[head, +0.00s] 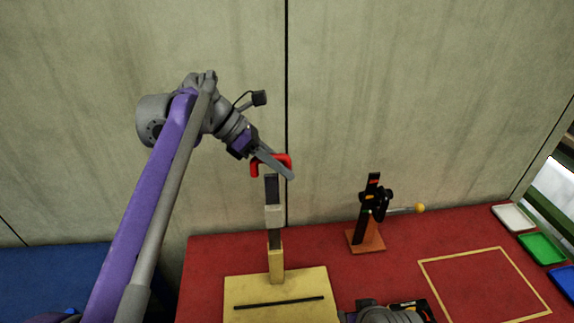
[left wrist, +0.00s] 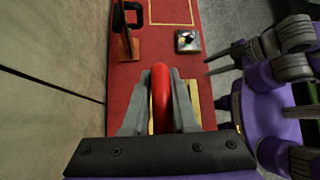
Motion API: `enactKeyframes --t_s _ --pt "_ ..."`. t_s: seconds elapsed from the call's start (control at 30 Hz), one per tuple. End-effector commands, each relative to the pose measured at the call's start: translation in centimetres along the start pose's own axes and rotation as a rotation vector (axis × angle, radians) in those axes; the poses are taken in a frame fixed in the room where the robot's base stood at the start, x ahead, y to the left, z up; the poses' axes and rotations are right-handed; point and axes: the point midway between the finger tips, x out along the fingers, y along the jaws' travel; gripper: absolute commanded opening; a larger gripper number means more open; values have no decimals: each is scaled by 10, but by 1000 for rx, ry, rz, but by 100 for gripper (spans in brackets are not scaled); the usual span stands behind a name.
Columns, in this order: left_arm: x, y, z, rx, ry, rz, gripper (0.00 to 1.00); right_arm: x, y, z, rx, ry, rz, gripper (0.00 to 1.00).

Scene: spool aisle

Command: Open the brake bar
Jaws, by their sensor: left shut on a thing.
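A dark upright bar (head: 274,236) with a pale block on it stands on a yellow base plate (head: 248,290). A red U-shaped handle (head: 284,157) is at its top. My left gripper (head: 276,162) is shut on this handle from the upper left. In the left wrist view the red handle (left wrist: 161,95) lies between the two grey fingers. I cannot tell from the frames whether the bar is open. Grey parts of my right arm show at the right of the left wrist view; its jaw state is unclear.
A black post on an orange-brown base (head: 366,240) with a yellow-knobbed lever (head: 420,208) stands right of the bar on the red table (head: 215,262). A yellow outlined square and white, green and blue trays (head: 541,248) lie further right. A panelled wall rises behind.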

Motion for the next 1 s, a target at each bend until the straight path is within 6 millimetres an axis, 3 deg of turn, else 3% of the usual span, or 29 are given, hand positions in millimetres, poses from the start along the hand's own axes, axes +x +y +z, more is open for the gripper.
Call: enactKeyframes --t_s 0.37,0.4,0.53,0.83,1.0 --pt "1 -2 1 2 -2 -6 0 0 0 0 0 0 0 50" --pt "0 -2 1 2 -2 -6 32 0 0 0 0 0 0 50" --pt "0 -1 1 2 -2 -4 52 0 0 0 0 0 0 50" --pt "-2 0 1 1 -2 -1 52 0 0 0 0 0 0 50" --pt "-21 0 1 1 -2 2 52 -1 0 -2 0 3 0 50"
